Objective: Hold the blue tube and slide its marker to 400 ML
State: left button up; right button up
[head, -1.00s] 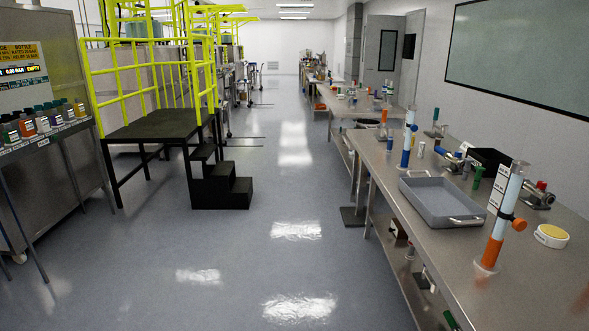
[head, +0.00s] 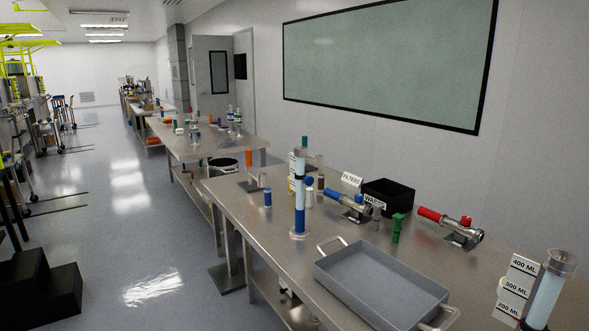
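The blue tube (head: 300,208) stands upright on the near steel table, left of the grey tray. Its lower part is dark blue and its upper part is pale and clear. A second clear tube (head: 546,290) stands at the lower right, cut off by the frame, beside labels (head: 521,284) reading 400 ML, 300 ML and 200 ML. Neither of my grippers is in view.
A grey tray (head: 335,281) lies on the steel table (head: 231,191). The floor (head: 125,240) left of the table is open; black steps (head: 40,288) stand at the far left.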

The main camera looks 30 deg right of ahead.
aim_at(308, 180)
jog(key=i+j+z, duration=0.1)
jog(key=i+z, duration=0.35)
jog(key=i+j+z, duration=0.25)
jog(key=i+z, duration=0.25)
jog(key=i+j+z, duration=0.3)
jog(key=z, duration=0.15)
jog(key=i+j+z, duration=0.3)
jog(key=j+z, duration=0.2)
jog(key=j, duration=0.15)
